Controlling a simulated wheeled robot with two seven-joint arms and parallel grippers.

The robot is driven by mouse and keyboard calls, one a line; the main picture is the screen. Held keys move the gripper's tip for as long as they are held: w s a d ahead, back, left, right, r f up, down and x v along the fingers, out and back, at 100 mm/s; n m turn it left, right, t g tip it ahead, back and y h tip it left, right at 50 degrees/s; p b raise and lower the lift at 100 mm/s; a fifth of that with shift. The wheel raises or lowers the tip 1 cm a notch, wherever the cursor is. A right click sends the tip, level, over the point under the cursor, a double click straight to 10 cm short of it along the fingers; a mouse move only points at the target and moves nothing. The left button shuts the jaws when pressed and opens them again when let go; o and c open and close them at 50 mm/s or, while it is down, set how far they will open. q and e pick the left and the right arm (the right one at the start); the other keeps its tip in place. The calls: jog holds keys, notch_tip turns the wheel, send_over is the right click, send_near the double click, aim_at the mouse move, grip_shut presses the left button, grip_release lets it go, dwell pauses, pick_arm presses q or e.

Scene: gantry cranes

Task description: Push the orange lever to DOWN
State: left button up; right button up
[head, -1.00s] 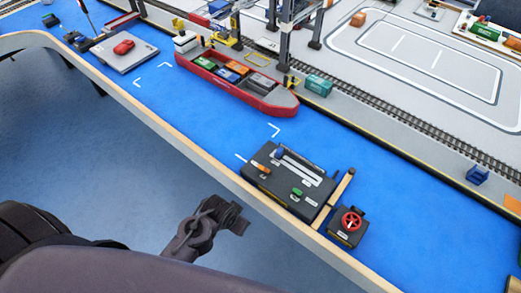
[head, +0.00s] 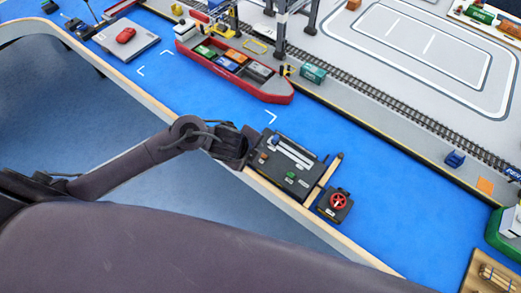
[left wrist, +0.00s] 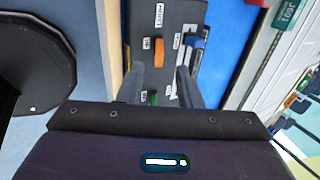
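The orange lever (left wrist: 159,51) is a short orange handle on a dark control box (head: 309,182) at the table's front edge. In the head view the orange lever (head: 262,157) is small, near the box's left end. A blue lever (left wrist: 197,42) and a green lever (left wrist: 152,97) sit on the same box. My left gripper (head: 243,150) is at the box's left end in the head view. In the left wrist view its fingers (left wrist: 161,82) are apart with nothing held, pointing at the box below the orange lever. My right gripper is not in view.
A red handwheel (head: 338,201) on a small dark box stands right of the control box, with a wooden-looking bar (head: 325,177) between. A red ship (head: 235,70) lies behind on the blue surface. The blue surface right of the handwheel is clear.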

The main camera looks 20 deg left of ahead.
pick_arm(q)
jog(key=x, duration=0.8)
jog(key=shift+a+b, duration=0.1)
jog(key=shift+b, duration=0.3)
jog(key=shift+r, duration=0.1)
jog(key=shift+c, duration=0.4)
grip_shut()
